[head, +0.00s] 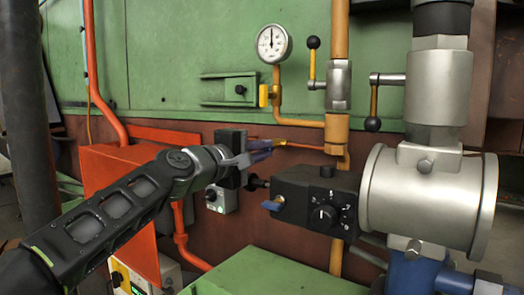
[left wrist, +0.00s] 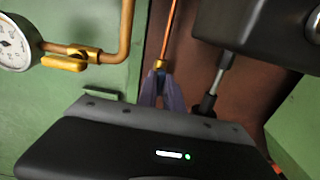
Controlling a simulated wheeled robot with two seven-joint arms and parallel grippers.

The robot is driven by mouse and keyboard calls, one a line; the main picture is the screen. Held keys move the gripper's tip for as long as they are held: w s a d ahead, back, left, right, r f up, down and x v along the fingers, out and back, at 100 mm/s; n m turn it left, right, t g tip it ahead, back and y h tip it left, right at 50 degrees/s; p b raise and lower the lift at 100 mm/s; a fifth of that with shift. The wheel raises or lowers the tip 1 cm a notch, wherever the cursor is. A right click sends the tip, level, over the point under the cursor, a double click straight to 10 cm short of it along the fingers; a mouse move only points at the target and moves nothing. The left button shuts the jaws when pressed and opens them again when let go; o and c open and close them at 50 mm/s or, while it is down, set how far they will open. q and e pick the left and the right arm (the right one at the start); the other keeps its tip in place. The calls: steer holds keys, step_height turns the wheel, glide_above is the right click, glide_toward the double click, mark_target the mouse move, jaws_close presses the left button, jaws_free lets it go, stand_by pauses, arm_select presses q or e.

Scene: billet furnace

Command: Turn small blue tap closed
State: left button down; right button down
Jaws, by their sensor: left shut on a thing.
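My left gripper (head: 264,149) reaches in from the left and is shut at the brass end of a thin copper pipe. It grips the small blue tap there; the fingers hide most of the tap, and I cannot make out its turn angle. Bluish parts show between and along the fingertips. In the left wrist view the fingers (left wrist: 161,92) come together just below the brass fitting (left wrist: 159,65), in line with the copper pipe (left wrist: 169,35). My right gripper is not in view.
A gauge (head: 273,43) and yellow valve (head: 264,95) are above. A large grey cylinder (head: 425,200) fills the right.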

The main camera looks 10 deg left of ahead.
arm_select(q)
steer(key=c, duration=1.5)
jaws_free()
steer(key=shift+s, duration=0.1)
steer(key=b+v, duration=0.2)
steer(key=v, duration=0.5)
steer(key=shift+s+a, duration=0.1)
steer(key=shift+s, duration=0.2)
